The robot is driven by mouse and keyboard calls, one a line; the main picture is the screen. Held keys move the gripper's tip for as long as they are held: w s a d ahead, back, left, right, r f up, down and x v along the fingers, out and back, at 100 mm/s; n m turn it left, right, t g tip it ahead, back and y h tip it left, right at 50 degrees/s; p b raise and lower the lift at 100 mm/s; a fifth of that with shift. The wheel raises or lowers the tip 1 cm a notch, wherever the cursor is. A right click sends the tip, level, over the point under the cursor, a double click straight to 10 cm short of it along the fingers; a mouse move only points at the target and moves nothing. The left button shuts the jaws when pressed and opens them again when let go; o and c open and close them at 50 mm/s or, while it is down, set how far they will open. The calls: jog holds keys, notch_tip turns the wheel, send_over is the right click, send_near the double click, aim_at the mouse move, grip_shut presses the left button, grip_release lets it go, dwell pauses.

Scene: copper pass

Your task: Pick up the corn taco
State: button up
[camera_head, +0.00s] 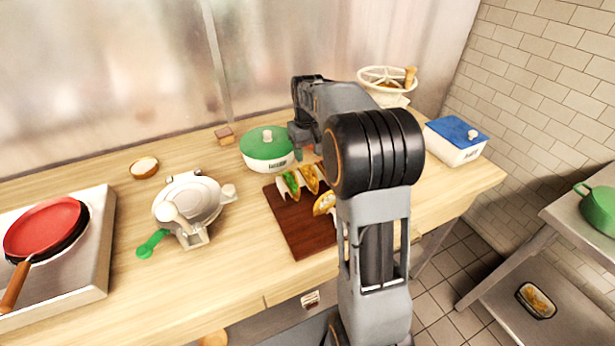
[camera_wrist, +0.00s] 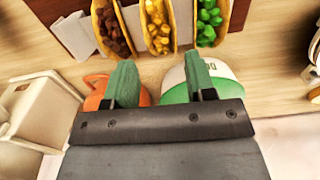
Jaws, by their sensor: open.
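The corn taco (camera_wrist: 159,28) shows yellow filling in the wrist view. It stands upright in a pale holder (camera_wrist: 74,36), between a taco with brown filling (camera_wrist: 110,30) and one with green filling (camera_wrist: 208,22). My gripper (camera_wrist: 160,74) is open and empty, its green fingertips apart from the tacos and just below the corn taco in that view. In the head view, tacos stand on a dark wooden board (camera_head: 292,228), the green-filled one (camera_head: 291,183) at left. My arm hides part of the board and most of the gripper there.
A green-lidded pot (camera_head: 268,150) stands just behind the board; an orange round thing (camera_wrist: 97,88) is beside it in the wrist view. A tortilla press (camera_head: 190,205) is left, a blue-lidded box (camera_head: 457,140) right. The front table strip is clear.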

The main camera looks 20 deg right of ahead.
aim_at(308, 169)
jog(key=shift+f+p, duration=0.3)
jog(key=shift+f, duration=2.85)
jog(key=c, duration=0.7)
jog(key=shift+o, duration=0.2)
jog(key=shift+r, duration=0.1)
